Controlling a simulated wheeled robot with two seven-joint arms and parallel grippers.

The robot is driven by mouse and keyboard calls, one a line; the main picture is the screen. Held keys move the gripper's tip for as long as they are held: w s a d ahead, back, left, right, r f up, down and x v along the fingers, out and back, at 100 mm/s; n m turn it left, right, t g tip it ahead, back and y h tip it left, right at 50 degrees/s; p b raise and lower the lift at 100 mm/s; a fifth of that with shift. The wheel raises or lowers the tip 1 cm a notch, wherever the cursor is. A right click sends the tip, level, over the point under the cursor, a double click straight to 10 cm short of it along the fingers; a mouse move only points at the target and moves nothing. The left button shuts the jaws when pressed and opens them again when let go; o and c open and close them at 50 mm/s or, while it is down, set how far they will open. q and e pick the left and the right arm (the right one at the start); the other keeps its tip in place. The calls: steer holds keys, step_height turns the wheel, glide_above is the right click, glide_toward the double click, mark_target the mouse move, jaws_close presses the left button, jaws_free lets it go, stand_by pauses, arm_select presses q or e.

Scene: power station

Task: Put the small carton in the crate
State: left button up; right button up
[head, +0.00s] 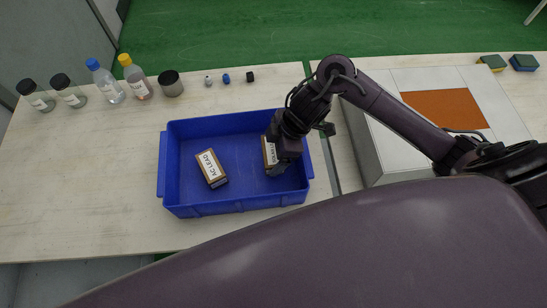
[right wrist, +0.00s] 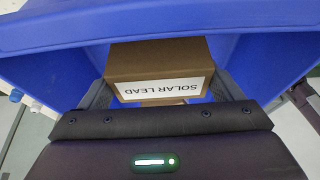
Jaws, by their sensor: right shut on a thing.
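The blue crate (head: 180,190) stands on the table in the head view, and its wall (right wrist: 150,28) fills much of the right wrist view. A small brown carton with a white "SOLAR LEAD" label (right wrist: 160,60) is between the fingers of my right gripper (right wrist: 155,95), which is shut on it. In the head view this carton (head: 268,155) shows in the right part of the crate, partly hidden by my right gripper (head: 276,165). Whether it touches the crate floor I cannot tell. Another small carton labelled "AC LEAD" (head: 211,168) lies in the crate's left half. My left gripper is not in view.
Several bottles and jars (head: 105,85) stand at the table's back left. Three small caps or knobs (head: 227,78) lie behind the crate. A grey box with an orange panel (head: 445,108) stands right of the crate. Sponges (head: 523,62) lie at far right. The table left of the crate is clear.

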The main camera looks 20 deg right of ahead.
mark_target(274, 157)
step_height(274, 157, down, 4)
steer(key=shift+r+b, duration=0.1)
steer(key=shift+b, duration=0.2)
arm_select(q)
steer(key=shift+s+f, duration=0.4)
arm_select(e)
steer(key=shift+f, duration=0.25)
steer(key=o, duration=0.9)
steer(key=shift+c, duration=0.2)
arm_select(q)
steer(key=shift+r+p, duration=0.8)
steer(key=shift+p, duration=0.05)
arm_select(e)
steer(key=v, duration=1.2)
steer(key=shift+r, duration=0.2)
